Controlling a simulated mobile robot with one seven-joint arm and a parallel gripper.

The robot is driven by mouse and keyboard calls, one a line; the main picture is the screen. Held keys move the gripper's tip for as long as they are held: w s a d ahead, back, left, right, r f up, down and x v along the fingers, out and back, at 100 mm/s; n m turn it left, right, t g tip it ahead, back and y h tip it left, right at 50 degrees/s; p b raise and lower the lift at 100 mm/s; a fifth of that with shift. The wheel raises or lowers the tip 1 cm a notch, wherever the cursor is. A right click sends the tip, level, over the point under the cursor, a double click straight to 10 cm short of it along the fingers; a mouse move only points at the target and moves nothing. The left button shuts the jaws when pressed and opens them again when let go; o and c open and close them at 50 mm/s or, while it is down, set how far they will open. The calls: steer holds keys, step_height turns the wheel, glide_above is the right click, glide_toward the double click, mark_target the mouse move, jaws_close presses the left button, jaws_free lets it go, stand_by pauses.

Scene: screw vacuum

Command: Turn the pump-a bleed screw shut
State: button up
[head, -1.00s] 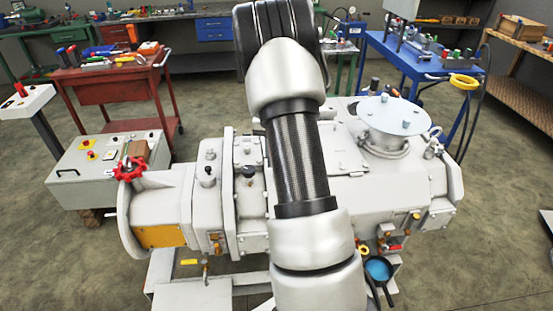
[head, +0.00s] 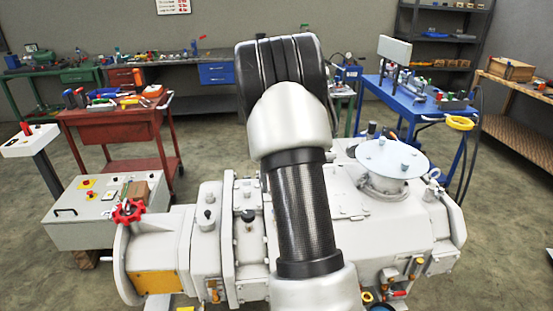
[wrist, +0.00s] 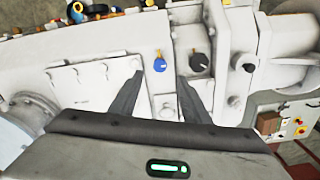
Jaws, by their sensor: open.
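The pump (head: 345,215), a large pale grey machine, fills the middle of the head view. In the wrist view, its casing (wrist: 100,75) carries a round blue knob (wrist: 160,64) with a pale mark and a round black knob (wrist: 199,62) to its right. I cannot tell which fitting is the pump-a bleed screw. My gripper (wrist: 159,77) is open and empty, its two dark fingers apart. The blue knob shows just beyond the gap between the fingertips, and I see no contact. My arm hides part of the pump and the gripper in the head view.
A red valve wheel (head: 128,211) sits at the pump's left end, and a round lid (head: 392,160) stands up at its right. A grey control box (head: 98,212), a red cart (head: 112,135) and a blue table (head: 425,105) stand around it. Floor is open between them.

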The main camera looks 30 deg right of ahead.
step_height(320, 180, up, 10)
steer(key=shift+p, duration=0.35)
steer(key=shift+r, duration=0.1)
steer(key=s+a+r+n+t+p, duration=0.2)
steer(key=s+a+r, duration=0.3)
steer(key=a+r, duration=0.25)
steer(key=s+a+r+n+t+p, duration=0.1)
steer(key=s+a+r+n, duration=0.1)
steer(key=s+a+r, duration=0.5)
steer(key=s+a+f+n+t+p, duration=0.1)
steer(key=s+a+n, duration=0.3)
steer(key=s+a, duration=0.6)
steer(key=shift+s+a+f+t+p, duration=0.2)
steer(key=shift+s+f+t+p, duration=0.1)
steer(key=shift+s+t+p, duration=0.75)
steer(key=shift+s+g, duration=0.2)
steer(key=shift+g, duration=0.05)
